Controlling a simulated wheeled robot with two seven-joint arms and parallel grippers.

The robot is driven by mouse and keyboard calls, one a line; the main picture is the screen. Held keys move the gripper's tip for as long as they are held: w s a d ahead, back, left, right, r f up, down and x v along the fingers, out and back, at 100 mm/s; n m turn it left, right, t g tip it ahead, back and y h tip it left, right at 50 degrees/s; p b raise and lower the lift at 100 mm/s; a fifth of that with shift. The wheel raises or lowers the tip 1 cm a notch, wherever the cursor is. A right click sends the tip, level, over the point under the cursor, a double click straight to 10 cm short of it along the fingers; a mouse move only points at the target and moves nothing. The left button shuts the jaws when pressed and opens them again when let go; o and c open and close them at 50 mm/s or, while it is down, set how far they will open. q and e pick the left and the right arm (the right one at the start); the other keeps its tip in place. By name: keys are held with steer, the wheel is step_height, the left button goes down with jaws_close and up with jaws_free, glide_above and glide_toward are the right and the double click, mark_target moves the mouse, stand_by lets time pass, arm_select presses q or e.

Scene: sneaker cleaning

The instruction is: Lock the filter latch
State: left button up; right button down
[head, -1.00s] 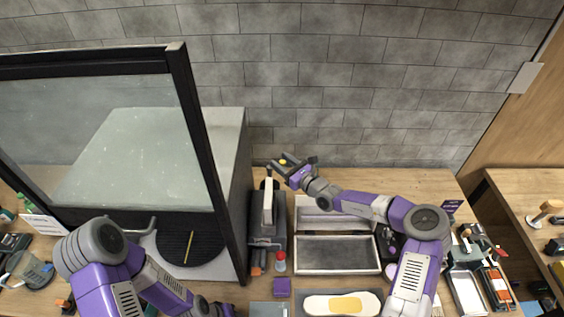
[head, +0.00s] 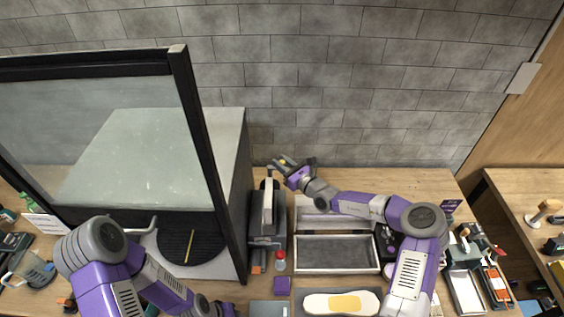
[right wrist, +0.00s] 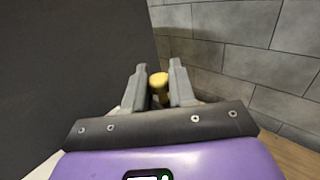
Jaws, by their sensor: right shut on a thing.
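My right gripper (head: 284,165) is at the back of the table, by the rear end of the dark upright device (head: 267,215). A small yellow knob, seemingly the filter latch (head: 283,161), is at its fingertips. In the right wrist view the yellow knob (right wrist: 158,82) stands between the two grey fingers of the right gripper (right wrist: 159,78), which is shut on it. What the knob is fixed to is hidden behind the gripper. My left gripper (head: 218,309) is low at the bottom edge, partly cut off, and its fingers are unclear.
A large booth with a glass front (head: 100,140) stands at left, its dark side wall close to the right gripper. A framed grey tray (head: 337,254) lies under the right forearm. A shoe sole (head: 342,303) lies in front. The tiled wall (head: 380,100) is close behind.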

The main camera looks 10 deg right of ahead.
steer(key=shift+s+r+m+t+h+p, duration=0.25)
steer(key=shift+m+t+h+p, duration=0.2)
steer(key=shift+h+p, duration=0.4)
steer(key=shift+s+a+m+t+h+p, duration=0.2)
steer(key=shift+m+t+h+p, duration=0.25)
steer(key=shift+m+h+p, duration=0.5)
steer(key=shift+s+a+f+m+t+h, duration=0.1)
steer(key=shift+s+a+m+t+h, duration=0.15)
steer(key=shift+m+h, duration=1)
steer(key=shift+s+a+m+h, duration=0.25)
steer(key=shift+m+h, duration=0.35)
steer(key=shift+h, duration=1.2)
steer(key=shift+s+a+f+m+t+h, duration=0.15)
steer(key=shift+s+m+h, duration=0.2)
steer(key=shift+m+h, duration=0.9)
steer(key=shift+r+h, duration=0.15)
steer(key=shift+h, duration=0.45)
steer(key=c, duration=1)
jaws_free()
steer(key=shift+s, duration=0.1)
steer(key=shift+s+a, duration=0.1)
